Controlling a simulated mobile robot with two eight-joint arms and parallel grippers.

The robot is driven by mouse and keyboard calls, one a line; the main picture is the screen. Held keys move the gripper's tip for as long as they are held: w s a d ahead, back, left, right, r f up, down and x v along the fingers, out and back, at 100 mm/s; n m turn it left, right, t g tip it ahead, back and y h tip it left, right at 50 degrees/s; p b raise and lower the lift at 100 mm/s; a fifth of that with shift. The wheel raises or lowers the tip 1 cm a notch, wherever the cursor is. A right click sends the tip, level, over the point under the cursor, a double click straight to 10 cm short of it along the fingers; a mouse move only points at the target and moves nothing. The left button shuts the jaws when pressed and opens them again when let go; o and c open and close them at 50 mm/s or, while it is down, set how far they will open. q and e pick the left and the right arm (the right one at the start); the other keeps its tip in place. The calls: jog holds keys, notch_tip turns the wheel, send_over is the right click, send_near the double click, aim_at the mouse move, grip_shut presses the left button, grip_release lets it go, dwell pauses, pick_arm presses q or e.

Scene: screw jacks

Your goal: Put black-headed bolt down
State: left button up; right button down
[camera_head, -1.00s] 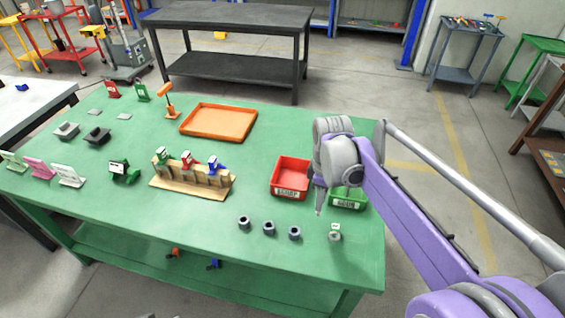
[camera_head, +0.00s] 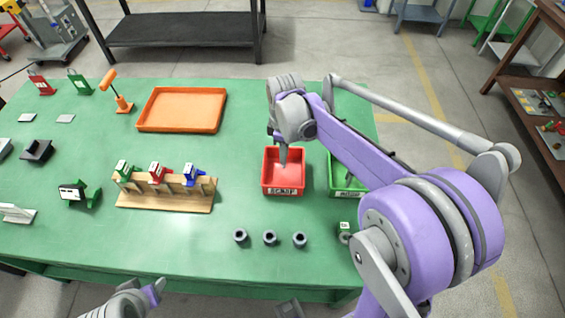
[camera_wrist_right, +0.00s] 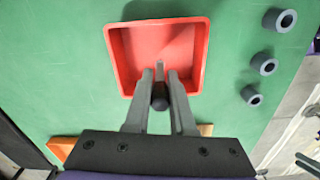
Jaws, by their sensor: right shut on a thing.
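My right gripper (camera_head: 284,158) points down over the red bin (camera_head: 271,186), which has a white label reading SCRAP on its front. In the right wrist view, the gripper (camera_wrist_right: 160,78) is shut on the black-headed bolt (camera_wrist_right: 159,97), with the round black head towards the wrist and a grey shank between the fingertips. The red bin (camera_wrist_right: 118,60) lies behind the fingertips there, and its visible floor looks bare. I cannot tell how high the bolt is above it. In the head view the bolt is too small to make out. My left gripper (camera_head: 152,292) shows at the bottom left, its jaws unclear.
A green bin (camera_head: 336,182) stands right of the red one, partly behind my right arm. Several dark grey rings, such as this one (camera_head: 269,237), sit in front. A wooden rack (camera_head: 165,199) with coloured jacks and an orange tray (camera_head: 182,128) are to the left.

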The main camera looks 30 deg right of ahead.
jog(key=shift+w+f, duration=0.1)
jog(key=shift+f, duration=2.35)
jog(key=shift+f, duration=0.15)
jog(key=c, duration=0.8)
grip_release()
jog(key=shift+o, duration=0.2)
